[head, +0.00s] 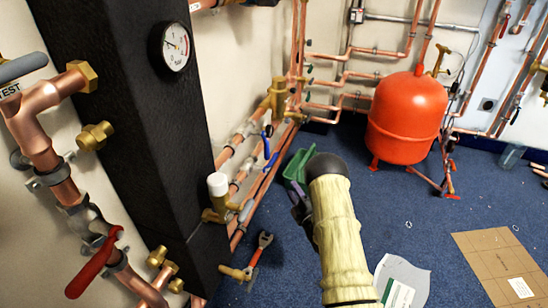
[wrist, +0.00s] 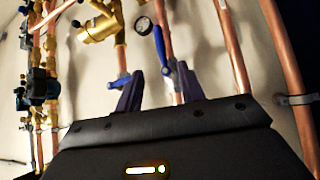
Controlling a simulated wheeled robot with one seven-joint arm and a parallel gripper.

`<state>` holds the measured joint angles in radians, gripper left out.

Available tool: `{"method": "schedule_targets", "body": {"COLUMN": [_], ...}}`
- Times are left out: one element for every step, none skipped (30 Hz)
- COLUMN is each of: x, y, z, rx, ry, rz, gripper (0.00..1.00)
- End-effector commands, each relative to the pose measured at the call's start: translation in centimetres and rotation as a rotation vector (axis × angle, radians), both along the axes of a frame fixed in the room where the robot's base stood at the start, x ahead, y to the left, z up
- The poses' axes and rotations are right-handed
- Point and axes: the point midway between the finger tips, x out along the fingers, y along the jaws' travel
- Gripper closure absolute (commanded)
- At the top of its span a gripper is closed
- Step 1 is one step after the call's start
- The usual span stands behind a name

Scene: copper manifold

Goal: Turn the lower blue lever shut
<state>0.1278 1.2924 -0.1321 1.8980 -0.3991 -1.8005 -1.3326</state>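Two blue parts show on the copper pipes left of centre in the head view. The lower blue lever (head: 271,160) slants along a pipe, and a smaller blue handle (head: 266,132) sits just above it. In the head view my gripper (head: 297,197) is partly hidden by my arm, right of the lower lever.
A white-capped brass valve (head: 218,187) stands left of the levers. A dark column (head: 150,120) and a red lever (head: 95,263) are at left.

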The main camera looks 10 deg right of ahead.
Motion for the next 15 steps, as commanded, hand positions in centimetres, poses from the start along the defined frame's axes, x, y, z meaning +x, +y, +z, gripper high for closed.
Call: {"method": "schedule_targets", "body": {"x": [-0.1, -0.1, 0.0, 0.0, 0.0, 0.0, 0.0, 0.0, 0.0, 0.0, 0.1, 0.3, 0.5, 0.7, 1.0], "y": [0.0, 0.0, 0.0, 0.0, 0.0, 0.0, 0.0, 0.0, 0.0, 0.0, 0.1, 0.1, 0.1, 0.2, 0.3], "z": [0.0, 0.0, 0.0, 0.0, 0.0, 0.0, 0.0, 0.0, 0.0, 0.0, 0.0, 0.0, 0.0, 0.0, 0.0], "rx": [-0.004, -0.004, -0.004, -0.003, -0.003, -0.003, -0.002, -0.002, -0.003, -0.002, -0.002, -0.002, -0.002, -0.002, -0.002], "ry": [-0.007, -0.01, -0.01, -0.01, -0.009, -0.008, -0.008, -0.008, -0.007, -0.008, -0.008, -0.009, -0.009, -0.009, -0.009], "rz": [0.001, 0.002, 0.002, 0.002, 0.002, 0.001, 0.001, 0.001, 0.002, 0.001, 0.001, 0.002, 0.002, 0.002, 0.002], "gripper": [0.61, 0.61, 0.61, 0.61, 0.61, 0.61, 0.61, 0.61, 0.61, 0.61, 0.61, 0.61, 0.61, 0.61, 0.61]}}
